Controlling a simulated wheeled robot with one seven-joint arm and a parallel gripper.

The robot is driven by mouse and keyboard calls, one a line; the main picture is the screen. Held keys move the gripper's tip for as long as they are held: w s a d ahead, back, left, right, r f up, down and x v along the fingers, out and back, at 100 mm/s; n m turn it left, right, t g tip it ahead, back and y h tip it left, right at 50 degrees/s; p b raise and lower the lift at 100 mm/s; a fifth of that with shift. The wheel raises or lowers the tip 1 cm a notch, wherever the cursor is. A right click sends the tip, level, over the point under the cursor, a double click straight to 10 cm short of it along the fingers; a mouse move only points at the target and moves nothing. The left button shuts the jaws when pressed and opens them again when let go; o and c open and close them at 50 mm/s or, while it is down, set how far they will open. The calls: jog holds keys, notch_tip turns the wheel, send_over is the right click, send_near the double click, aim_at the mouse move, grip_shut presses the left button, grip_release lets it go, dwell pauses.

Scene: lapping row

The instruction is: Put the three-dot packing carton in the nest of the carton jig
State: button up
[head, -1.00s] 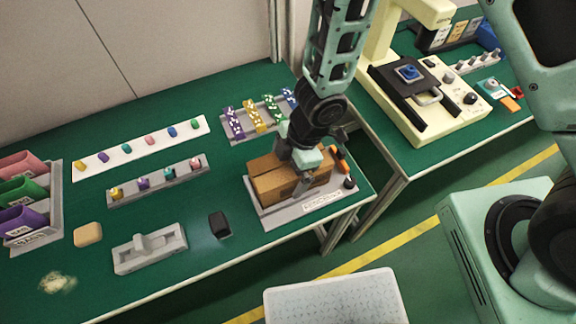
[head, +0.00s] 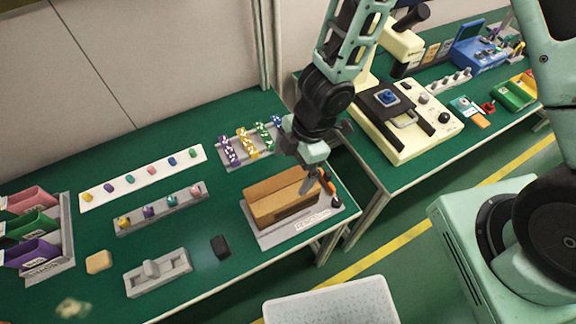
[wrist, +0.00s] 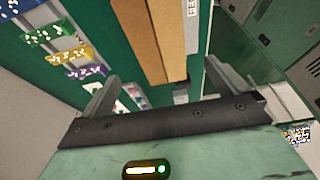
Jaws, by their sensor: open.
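A brown packing carton (head: 284,205) sits on the grey carton jig (head: 262,238), at the right end of the near green bench. No dot marks can be made out on it. The carton looks level, but its lower edges are partly hidden, so I cannot tell exactly how it sits in the nest. My gripper (head: 311,182) is over the carton's right end, with a finger in front of part of it. In the wrist view, my gripper (wrist: 158,88) has its two fingers wide apart, and the carton (wrist: 148,38) lies beyond them, not clamped.
Orange and black knobs (head: 328,184) stand at the jig's right end. A rack of patterned pieces (head: 230,160) is behind. A black block (head: 220,246) and a grey fixture (head: 158,272) lie left. A gap separates this bench from the one with the cream machine (head: 405,130).

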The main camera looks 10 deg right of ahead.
jog(key=d+r+m+t+h, duration=0.15)
jog(key=r+m, duration=0.25)
jog(key=r, duration=0.4)
jog(key=d+r+m+t+h, duration=0.1)
jog(key=d+r+m+h, duration=0.15)
jog(key=r, duration=0.45)
jog(key=s+d+r+m+g+y, duration=0.1)
jog(key=s+r+m, duration=0.6)
jog(key=s, duration=0.5)
jog(key=shift+d+r, duration=0.25)
jog(key=shift+r, duration=0.6)
jog(key=shift+g, duration=0.25)
notch_tip(320, 180, down, 5)
jog(key=b, duration=0.4)
jog(key=shift+b, duration=0.4)
